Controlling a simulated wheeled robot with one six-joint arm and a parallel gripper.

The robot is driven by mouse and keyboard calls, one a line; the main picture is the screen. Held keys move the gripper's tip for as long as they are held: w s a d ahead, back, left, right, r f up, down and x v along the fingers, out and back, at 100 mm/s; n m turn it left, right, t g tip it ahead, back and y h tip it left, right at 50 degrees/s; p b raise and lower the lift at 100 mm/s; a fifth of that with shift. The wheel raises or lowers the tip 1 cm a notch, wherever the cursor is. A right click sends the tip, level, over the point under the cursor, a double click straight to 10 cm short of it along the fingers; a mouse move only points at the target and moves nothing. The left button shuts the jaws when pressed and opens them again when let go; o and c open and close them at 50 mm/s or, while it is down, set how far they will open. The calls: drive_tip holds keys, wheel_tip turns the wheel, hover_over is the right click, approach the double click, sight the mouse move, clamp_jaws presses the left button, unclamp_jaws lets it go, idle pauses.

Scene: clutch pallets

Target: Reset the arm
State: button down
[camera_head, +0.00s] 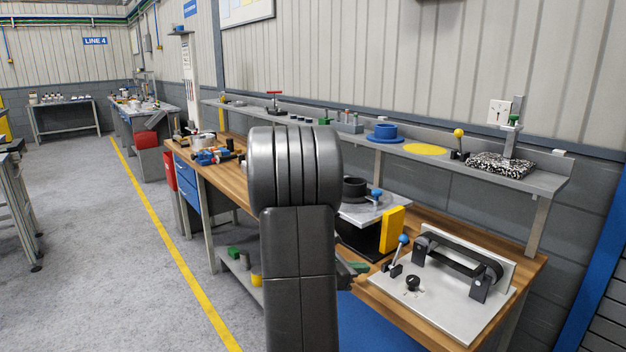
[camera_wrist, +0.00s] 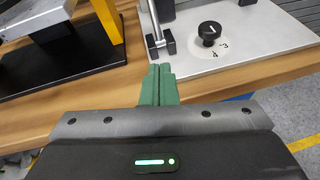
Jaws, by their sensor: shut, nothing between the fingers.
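My gripper (camera_wrist: 159,72) shows in the wrist view with its two green fingers pressed together and nothing between them. Its fingertips point towards the front edge of a light grey plate (camera_wrist: 262,40) with a numbered black knob (camera_wrist: 209,32). I cannot tell whether they touch anything. In the head view my dark arm stands upright in the middle and hides most of the gripper; a green fingertip (camera_head: 359,268) shows to its right, near the wooden bench (camera_head: 415,328).
The plate (camera_head: 455,318) carries a blue-knobbed lever (camera_head: 403,239) and a black roller fixture. A yellow block (camera_head: 392,229) stands beside a black-based press. A grey shelf (camera_head: 470,167) with parts runs along the wall. Open floor (camera_head: 110,240) lies to the left.

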drive_tip(key=shift+v, duration=1.7)
drive_tip(key=shift+s+d+r, duration=0.1)
drive_tip(key=shift+s+r, duration=0.05)
